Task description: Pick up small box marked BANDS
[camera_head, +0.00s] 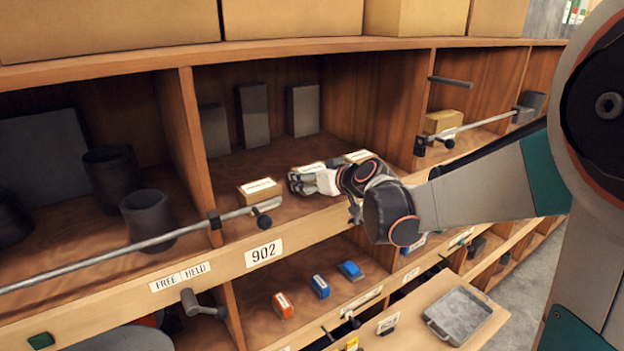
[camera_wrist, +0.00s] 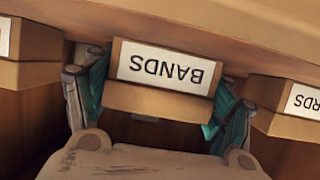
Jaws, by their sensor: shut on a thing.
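The small box marked BANDS (camera_wrist: 160,82) is cardboard brown with a white label, which appears upside down in the wrist view. My gripper (camera_wrist: 158,105) has its teal-padded fingers on either side of the box and is shut on it. In the head view my gripper (camera_head: 308,180) reaches into the middle shelf compartment above the 902 plate. There the fingers hide most of the box, and its label (camera_head: 311,168) shows at their top. I cannot tell whether the box still touches the shelf.
A similar labelled box (camera_head: 260,191) stands close left of my gripper and another (camera_head: 358,156) close right. A metal rail (camera_head: 150,243) runs along the shelf front at left. Dark upright blocks (camera_head: 253,115) stand behind. Dividers bound the compartment.

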